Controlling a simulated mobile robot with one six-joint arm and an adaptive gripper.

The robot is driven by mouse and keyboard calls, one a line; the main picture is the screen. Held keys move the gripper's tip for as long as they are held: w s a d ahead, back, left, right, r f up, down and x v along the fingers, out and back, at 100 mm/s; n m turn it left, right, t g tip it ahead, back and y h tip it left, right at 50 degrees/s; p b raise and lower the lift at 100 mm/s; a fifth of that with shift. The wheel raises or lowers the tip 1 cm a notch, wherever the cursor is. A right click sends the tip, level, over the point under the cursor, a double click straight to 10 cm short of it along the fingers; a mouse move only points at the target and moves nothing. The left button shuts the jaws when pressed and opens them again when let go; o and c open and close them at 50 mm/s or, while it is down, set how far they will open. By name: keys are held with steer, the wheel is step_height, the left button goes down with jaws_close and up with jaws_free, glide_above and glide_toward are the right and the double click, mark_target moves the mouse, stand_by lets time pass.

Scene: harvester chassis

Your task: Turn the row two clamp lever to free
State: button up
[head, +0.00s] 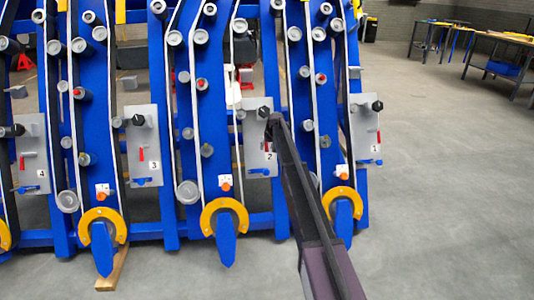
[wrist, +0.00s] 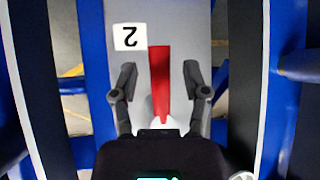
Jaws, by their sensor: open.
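The row two clamp lever (wrist: 160,80) is a red, slightly tapered bar on a grey plate (head: 257,118), next to a white label marked 2 (wrist: 129,37). In the wrist view it runs lengthwise between the two fingers of my gripper (wrist: 160,74), with its narrow end at a pale pivot (wrist: 163,110). The fingers are open, with a gap on each side of the lever. The label appears upside down there. In the head view my arm reaches up to the plate, and its dark end covers part of it; a little red shows beside it.
Similar grey plates with red levers stand at row three (head: 141,120), row four (head: 32,150) and row one (head: 364,120). Blue uprights with rollers flank each plate. Yellow-orange arcs (head: 224,203) sit below. Open floor (head: 440,200) lies to the right, with benches at the back.

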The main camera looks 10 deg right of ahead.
steer(key=shift+b+x, duration=0.45)
steer(key=shift+x, duration=0.3)
